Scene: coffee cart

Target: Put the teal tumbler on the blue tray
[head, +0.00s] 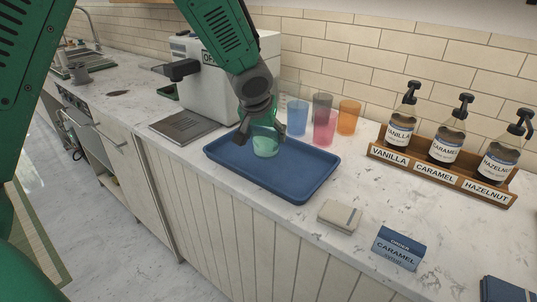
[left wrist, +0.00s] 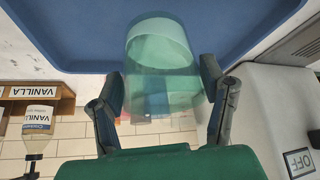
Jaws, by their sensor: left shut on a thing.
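The teal tumbler (head: 265,141) is see-through and upright over the blue tray (head: 302,188), toward its back left part. I cannot tell whether its base touches the tray. My left gripper (head: 255,125) is shut on the tumbler's sides from behind and above. In the left wrist view the tumbler (left wrist: 160,62) stands between the two fingers (left wrist: 165,88), with the blue tray (left wrist: 225,25) beyond it. My right gripper is not in view.
Blue, grey, pink and orange tumblers (head: 349,117) stand behind the tray. A wooden rack (head: 440,176) of syrup bottles is at the right. A white coffee machine (head: 205,85) stands at the left.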

